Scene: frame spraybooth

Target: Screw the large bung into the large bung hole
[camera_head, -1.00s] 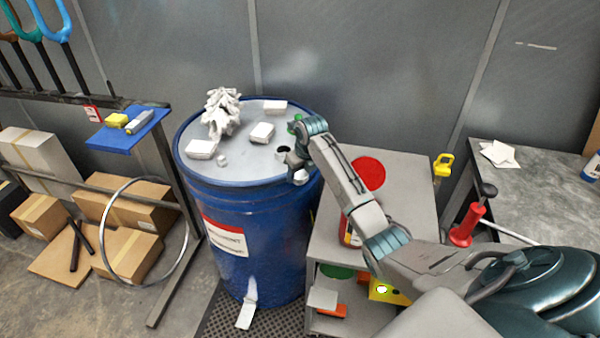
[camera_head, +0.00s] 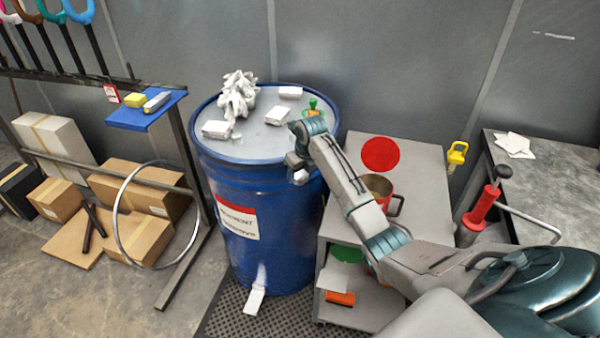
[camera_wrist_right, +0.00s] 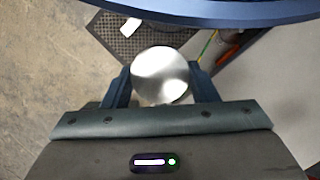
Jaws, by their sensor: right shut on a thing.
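The large bung is a round, shiny silver-white disc (camera_wrist_right: 160,75) between the fingers of my right gripper (camera_wrist_right: 160,92), which is shut on it. In the head view the right gripper (camera_head: 298,163) is at the near right side of the blue drum (camera_head: 250,190), with a pale round end (camera_head: 300,177) showing. In the right wrist view the drum's rim (camera_wrist_right: 200,12) lies beyond the bung, and floor and mat show below. The drum's grey lid (camera_head: 255,140) is visible, but the large bung hole is not; my right wrist covers part of the lid. My left gripper is not in view.
White blocks (camera_head: 216,129), a crumpled white bundle (camera_head: 239,95) and a green-orange fitting (camera_head: 313,107) are on the lid. A rack with a blue shelf (camera_head: 145,115) stands left.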

